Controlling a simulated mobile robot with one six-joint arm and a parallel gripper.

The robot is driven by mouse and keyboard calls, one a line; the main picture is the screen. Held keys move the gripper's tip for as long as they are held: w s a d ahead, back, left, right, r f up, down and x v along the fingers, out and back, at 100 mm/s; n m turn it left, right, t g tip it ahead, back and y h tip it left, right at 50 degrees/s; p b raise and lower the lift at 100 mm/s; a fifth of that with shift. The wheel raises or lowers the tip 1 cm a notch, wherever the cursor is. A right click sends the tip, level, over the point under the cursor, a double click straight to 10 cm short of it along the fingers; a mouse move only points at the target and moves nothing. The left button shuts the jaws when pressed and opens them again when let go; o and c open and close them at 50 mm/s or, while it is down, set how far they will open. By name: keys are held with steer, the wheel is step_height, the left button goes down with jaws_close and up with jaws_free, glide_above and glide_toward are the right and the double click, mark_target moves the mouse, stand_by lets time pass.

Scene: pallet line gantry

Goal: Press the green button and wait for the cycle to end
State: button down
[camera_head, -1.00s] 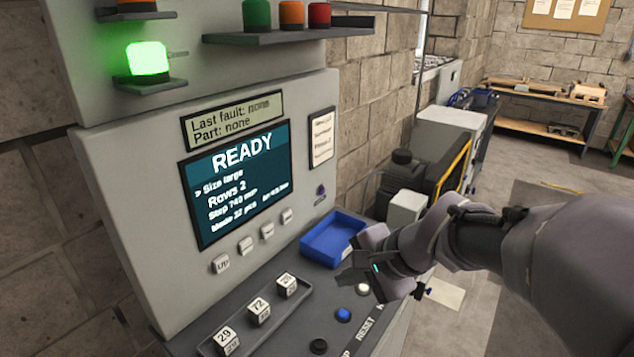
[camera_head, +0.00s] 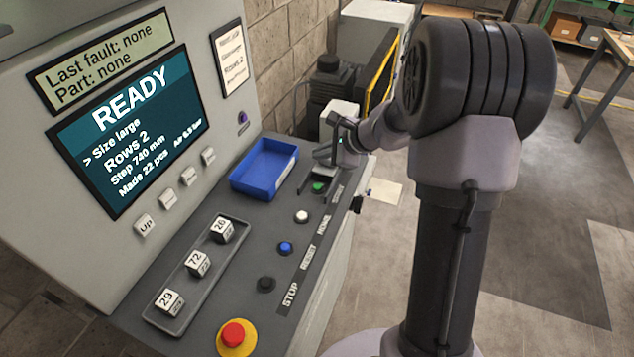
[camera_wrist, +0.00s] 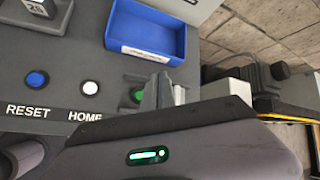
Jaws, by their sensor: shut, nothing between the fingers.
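The green button (camera_head: 318,187) sits at the far end of the button row on the console (camera_head: 232,268), in a dark recess. My gripper (camera_head: 322,156) is shut and empty, just beyond and above the green button. In the wrist view the green button (camera_wrist: 137,95) shows close beside the fingers (camera_wrist: 160,92), partly hidden by them. I cannot tell whether the fingertips touch it. The screen (camera_head: 133,130) reads READY, Size large, Rows 2, Step 740 mm, Made 22 pcs. The panel above it (camera_head: 105,60) reads "Last fault: none, Part: none".
White HOME (camera_head: 301,216), blue RESET (camera_head: 285,248) and black STOP (camera_head: 266,284) buttons line the console. A red emergency stop (camera_head: 233,333) stands at the near end. A blue tray (camera_head: 262,168) lies left of my gripper. A holder with number blocks (camera_head: 197,263) sits below the screen.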

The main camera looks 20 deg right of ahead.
mark_target(320, 187)
step_height(320, 187, down, 8)
steer(key=b, duration=0.6)
steer(key=shift+f+b, duration=0.2)
steer(key=shift+b, duration=0.1)
steer(key=shift+f+b, duration=0.2)
steer(key=shift+b, duration=0.1)
steer(key=shift+f, duration=0.15)
stand_by(1.3)
steer(key=shift+f+b, duration=0.25)
steer(key=shift+b, duration=0.3)
